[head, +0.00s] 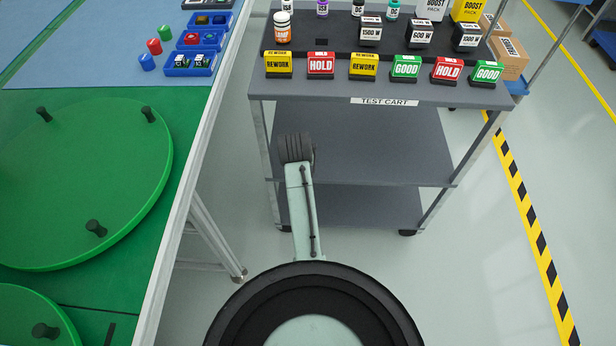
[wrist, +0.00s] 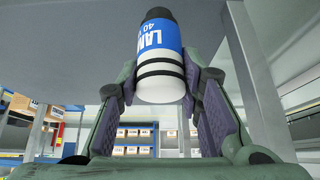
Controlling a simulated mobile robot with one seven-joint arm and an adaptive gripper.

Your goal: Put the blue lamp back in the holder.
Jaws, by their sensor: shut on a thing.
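The blue lamp (wrist: 160,55) is a cylinder with a dark top, a blue band with white lettering and a white lower part with black rings. In the wrist view my gripper (wrist: 161,82) is shut on it, with one finger on each side. The lamp stands close to upright in that picture. Neither the lamp nor the gripper shows in the head view. A small dark square recess (head: 321,42) shows empty in the black rack (head: 340,33) on the test cart; I cannot tell whether it is the lamp's holder.
The test cart (head: 385,101) carries several bottles, labelled blocks and coloured signs on its top. A grey panel (wrist: 60,40) and a metal post (wrist: 255,75) are close to the gripper. The green turntable (head: 75,180) stands on the left. Open floor (head: 480,250) lies right.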

